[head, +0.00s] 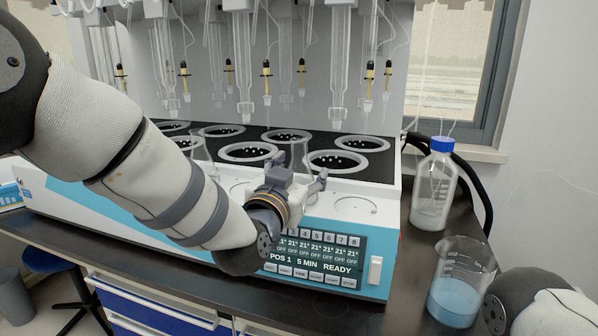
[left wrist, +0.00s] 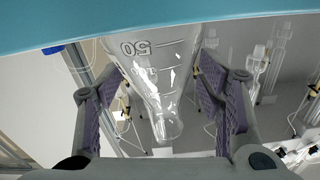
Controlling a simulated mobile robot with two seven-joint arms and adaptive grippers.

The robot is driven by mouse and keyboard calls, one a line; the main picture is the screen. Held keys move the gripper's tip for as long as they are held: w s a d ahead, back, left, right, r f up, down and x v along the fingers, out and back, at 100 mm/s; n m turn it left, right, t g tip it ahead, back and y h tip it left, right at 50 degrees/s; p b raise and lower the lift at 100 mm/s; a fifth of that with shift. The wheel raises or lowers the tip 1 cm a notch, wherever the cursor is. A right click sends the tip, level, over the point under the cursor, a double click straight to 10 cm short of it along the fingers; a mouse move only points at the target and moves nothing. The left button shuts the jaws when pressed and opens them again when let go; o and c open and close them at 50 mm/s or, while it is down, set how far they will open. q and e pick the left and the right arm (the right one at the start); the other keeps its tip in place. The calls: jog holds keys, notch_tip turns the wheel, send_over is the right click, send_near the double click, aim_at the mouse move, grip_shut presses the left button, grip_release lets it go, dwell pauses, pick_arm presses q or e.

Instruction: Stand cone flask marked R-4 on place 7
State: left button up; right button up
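A clear glass cone flask (left wrist: 163,75) with a 50 mark shows in the left wrist view, between the two fingers of my left gripper (left wrist: 158,88). The fingers stand apart on either side of it, and I see no firm contact. No R-4 mark is readable. My right gripper is out of view.
Several ringed heating wells (head: 338,162) lie behind, under hanging glass tubes (head: 339,75). A clear flask (head: 201,150) stands partly behind my left arm. A blue-capped bottle (head: 434,185) and a beaker of blue liquid (head: 461,285) stand on the bench at right.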

pick_arm(q)
jog(key=shift+s+r, duration=0.15)
jog(key=shift+s, duration=0.05)
jog(key=p+v, duration=0.2)
jog(key=v, duration=0.9)
jog(key=s+a+f+n+g+y, duration=0.1)
jog(key=s+a+f+g, duration=0.25)
jog(key=s+f, duration=0.45)
jog(key=s+a+f+n+g+y, duration=0.1)
jog(key=s+a+f+g, duration=0.25)
jog(key=f, duration=0.95)
jog(key=s+a+f+n+g+y, duration=0.1)
jog(key=s+a+f+g, duration=0.3)
jog(key=f, duration=0.6)
jog(key=s+a+f+n+g+y, duration=0.1)
jog(key=s+a+f+g, duration=0.1)
jog(key=s, duration=0.7)
jog(key=s+a+f+g, duration=0.3)
jog(key=s+g, duration=0.1)
jog(key=s, duration=0.6)
jog(key=s+a+f+n+g+y, duration=0.1)
jog(key=s+a+f+g, duration=0.1)
jog(key=s, duration=0.7)
jog(key=shift+s+a+f+n+g+y, duration=0.2)
jog(key=shift+a+f+n+g+y, duration=0.1)
jog(key=shift+a+f+g, duration=0.15)
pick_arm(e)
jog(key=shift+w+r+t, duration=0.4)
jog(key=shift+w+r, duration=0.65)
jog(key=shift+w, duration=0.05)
